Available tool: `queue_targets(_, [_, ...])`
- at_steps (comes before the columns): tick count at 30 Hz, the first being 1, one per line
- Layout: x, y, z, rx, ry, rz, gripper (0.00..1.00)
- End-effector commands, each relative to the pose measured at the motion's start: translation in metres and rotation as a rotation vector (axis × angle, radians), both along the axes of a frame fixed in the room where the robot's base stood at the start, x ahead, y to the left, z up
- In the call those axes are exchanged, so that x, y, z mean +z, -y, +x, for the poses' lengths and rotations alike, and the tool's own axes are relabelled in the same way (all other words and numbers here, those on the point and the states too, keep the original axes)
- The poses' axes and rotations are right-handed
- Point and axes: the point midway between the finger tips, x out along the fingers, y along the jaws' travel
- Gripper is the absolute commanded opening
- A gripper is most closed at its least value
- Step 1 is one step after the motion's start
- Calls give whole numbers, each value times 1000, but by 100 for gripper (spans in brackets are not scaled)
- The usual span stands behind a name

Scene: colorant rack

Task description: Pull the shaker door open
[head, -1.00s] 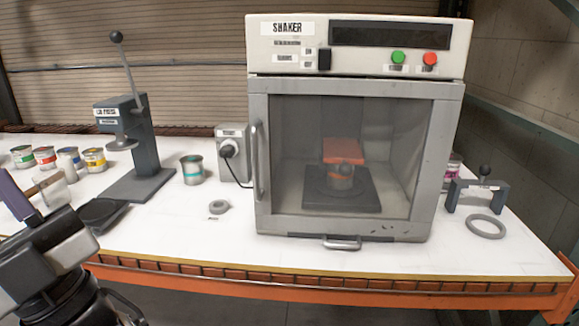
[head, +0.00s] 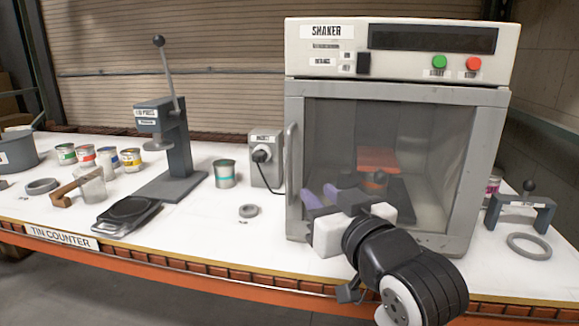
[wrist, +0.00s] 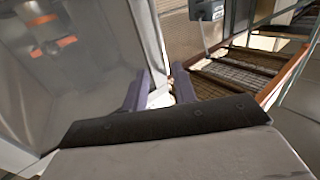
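The shaker (head: 395,60) is a white and grey cabinet, and its framed glass door (head: 300,98) looks shut. A vertical grey handle (head: 290,165) runs along the door's left edge. My gripper (head: 318,196) is in front of the door's lower left part, its purple fingers pointing toward the handle side. In the wrist view the fingers (wrist: 160,92) are apart, close to the light door frame (wrist: 141,35). A pale strip shows between them; I cannot tell whether it is the handle. My arm hides the door's lower middle.
A socket box (head: 265,158) with a plug stands just left of the shaker. A grey stand (head: 520,212) and ring (head: 529,246) are at right.

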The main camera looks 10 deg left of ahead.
Motion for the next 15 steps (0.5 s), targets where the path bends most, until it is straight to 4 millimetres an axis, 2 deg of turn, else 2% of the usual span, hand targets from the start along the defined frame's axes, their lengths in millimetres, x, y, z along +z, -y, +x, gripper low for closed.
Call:
queue_targets(6, [7, -6, 9, 5, -4, 4, 28])
queue_targets(15, [6, -16, 22, 2, -5, 2, 28])
